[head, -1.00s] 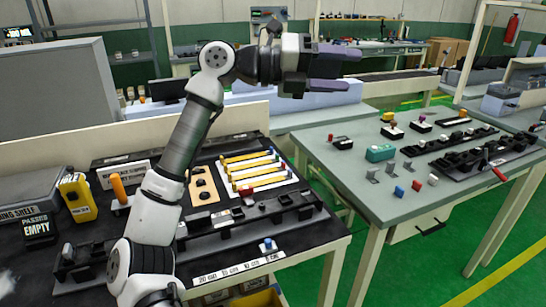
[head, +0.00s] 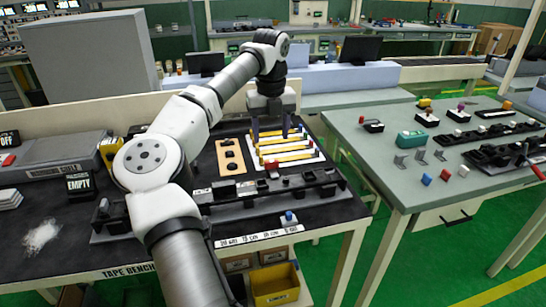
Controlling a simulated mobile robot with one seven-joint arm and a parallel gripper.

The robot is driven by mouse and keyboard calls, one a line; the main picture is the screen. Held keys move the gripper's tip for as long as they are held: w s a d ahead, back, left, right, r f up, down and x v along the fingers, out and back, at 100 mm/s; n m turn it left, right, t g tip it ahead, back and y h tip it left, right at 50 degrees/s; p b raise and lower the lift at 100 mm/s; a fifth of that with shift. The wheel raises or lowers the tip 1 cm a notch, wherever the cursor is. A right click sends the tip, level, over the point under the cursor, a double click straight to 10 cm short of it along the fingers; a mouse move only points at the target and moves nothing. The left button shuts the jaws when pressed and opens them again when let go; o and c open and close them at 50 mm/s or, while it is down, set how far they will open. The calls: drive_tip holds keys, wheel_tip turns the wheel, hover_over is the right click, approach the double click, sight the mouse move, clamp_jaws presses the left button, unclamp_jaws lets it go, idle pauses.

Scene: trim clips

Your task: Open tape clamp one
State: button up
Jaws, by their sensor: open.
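A long black fixture (head: 328,188) lies along the front of the tape bench. Several dark blocks stand on it, with a small red piece (head: 272,175) near its back edge. I cannot tell which block is tape clamp one, nor whether any clamp is open. A blue-topped piece (head: 289,218) sits in front of the fixture. My gripper (head: 271,136) points down, open and apparently empty, over the left part of the yellow strips (head: 290,157), behind the fixture. My forearm hides part of the fixture's left half.
A wooden plate with holes (head: 230,158) lies left of the strips. A yellow bin (head: 275,285) is below. A grey-green table (head: 385,175) with parts stands right, across a gap.

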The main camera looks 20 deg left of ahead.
sight(272, 161)
wheel_tip(272, 161, down, 9)
drive_tip(key=shift+d+r+p, duration=0.1)
drive_tip(key=shift+r+p, duration=0.1)
drive_tip(key=shift+p, duration=0.55)
drive_tip(key=c, duration=1)
